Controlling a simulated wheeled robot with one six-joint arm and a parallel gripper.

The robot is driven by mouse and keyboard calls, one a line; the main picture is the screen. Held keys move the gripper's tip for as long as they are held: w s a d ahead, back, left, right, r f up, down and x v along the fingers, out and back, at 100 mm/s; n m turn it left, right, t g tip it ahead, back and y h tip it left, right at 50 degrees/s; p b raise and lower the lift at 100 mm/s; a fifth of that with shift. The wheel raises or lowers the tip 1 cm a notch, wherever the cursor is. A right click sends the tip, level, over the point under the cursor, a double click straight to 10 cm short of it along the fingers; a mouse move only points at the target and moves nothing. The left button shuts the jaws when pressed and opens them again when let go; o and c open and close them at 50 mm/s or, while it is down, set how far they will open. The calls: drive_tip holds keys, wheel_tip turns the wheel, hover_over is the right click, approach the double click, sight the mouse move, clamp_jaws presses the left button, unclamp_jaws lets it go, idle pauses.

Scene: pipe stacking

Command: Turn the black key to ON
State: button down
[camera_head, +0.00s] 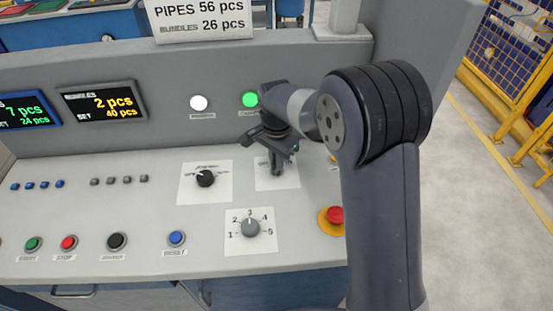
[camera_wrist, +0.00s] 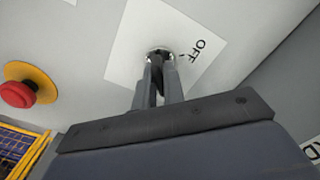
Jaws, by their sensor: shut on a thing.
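My gripper (camera_head: 277,162) is over the white key switch plate (camera_head: 290,181) on the sloped console. In the wrist view its two fingers (camera_wrist: 158,92) are shut on the black key (camera_wrist: 156,70), which stands in a round metal lock (camera_wrist: 153,52). The plate also shows in the wrist view (camera_wrist: 122,62), with the label OFF (camera_wrist: 196,50) beside the lock. The fingers hide most of the key, and no ON label can be read. In the head view my gripper hides the key.
A black selector knob (camera_head: 205,178) is left of the key plate and a grey numbered knob (camera_head: 250,227) is in front of it. A red emergency button (camera_head: 335,215) is to the right. A green lamp (camera_head: 249,99) glows on the upright panel behind.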

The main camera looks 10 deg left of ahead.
idle(0.3)
drive_tip(key=c, duration=1.5)
unclamp_jaws()
wheel_tip(320, 180, up, 11)
drive_tip(key=shift+b, duration=0.4)
drive_tip(key=shift+f, duration=0.2)
wheel_tip(320, 180, down, 11)
drive_tip(key=shift+r+p, duration=0.15)
drive_tip(key=shift+p, duration=0.25)
drive_tip(key=shift+r, duration=0.15)
